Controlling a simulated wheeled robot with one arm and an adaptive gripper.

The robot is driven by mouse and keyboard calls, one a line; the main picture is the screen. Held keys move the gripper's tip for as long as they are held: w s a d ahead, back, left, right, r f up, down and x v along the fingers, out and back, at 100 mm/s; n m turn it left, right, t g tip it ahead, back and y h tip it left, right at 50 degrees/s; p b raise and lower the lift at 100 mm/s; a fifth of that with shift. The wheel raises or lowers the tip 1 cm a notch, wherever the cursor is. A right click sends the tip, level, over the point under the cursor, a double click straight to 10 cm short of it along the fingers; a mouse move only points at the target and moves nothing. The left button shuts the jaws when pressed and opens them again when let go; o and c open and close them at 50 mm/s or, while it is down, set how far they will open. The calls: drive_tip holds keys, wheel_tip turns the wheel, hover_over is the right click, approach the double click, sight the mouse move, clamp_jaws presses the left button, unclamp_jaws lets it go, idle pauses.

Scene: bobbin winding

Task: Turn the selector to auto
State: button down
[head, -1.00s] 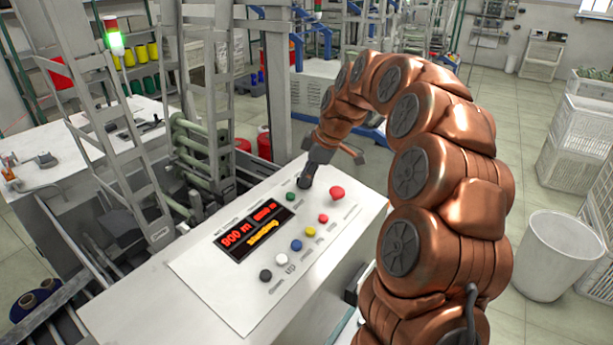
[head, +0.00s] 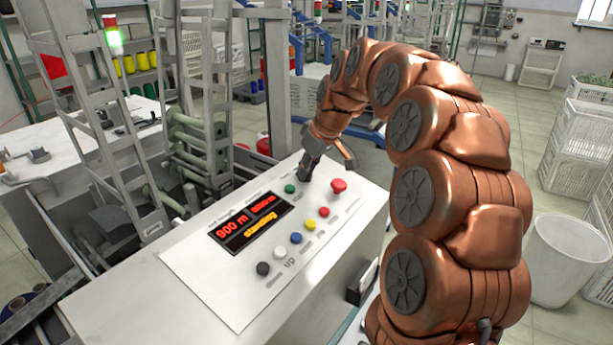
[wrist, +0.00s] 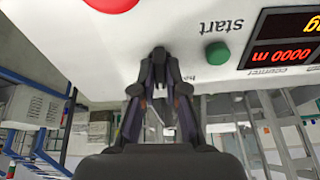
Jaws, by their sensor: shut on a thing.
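The control panel (head: 235,297) lies on top of the white machine cabinet. My gripper (head: 304,176) points down at the panel's far edge, between the green start button (head: 290,188) and the big red button (head: 338,186). The selector sits at my fingertips and is hidden by them, so its setting cannot be read. In the wrist view my gripper (wrist: 160,60) has its fingertips together at the panel face, with the green button (wrist: 217,53) to the right and the red button (wrist: 112,3) to the upper left.
The display (head: 252,220) reads 900 m and "standing". Black, white, blue, yellow and red buttons line the panel's near side, with the yellow one (head: 310,225) near the middle. A machine frame (head: 200,140) stands behind left. A white bin (head: 568,260) stands on the floor at right.

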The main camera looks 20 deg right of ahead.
drive_tip(key=m+h+b, duration=0.1)
drive_tip(key=m, duration=0.3)
drive_tip(key=shift+m, duration=0.4)
idle(0.4)
drive_tip(key=c, duration=1.2)
unclamp_jaws()
drive_tip(key=shift+r, duration=0.1)
drive_tip(key=v, duration=1.1)
drive_tip(key=shift+s+r, duration=0.3)
drive_tip(key=shift+r, duration=0.05)
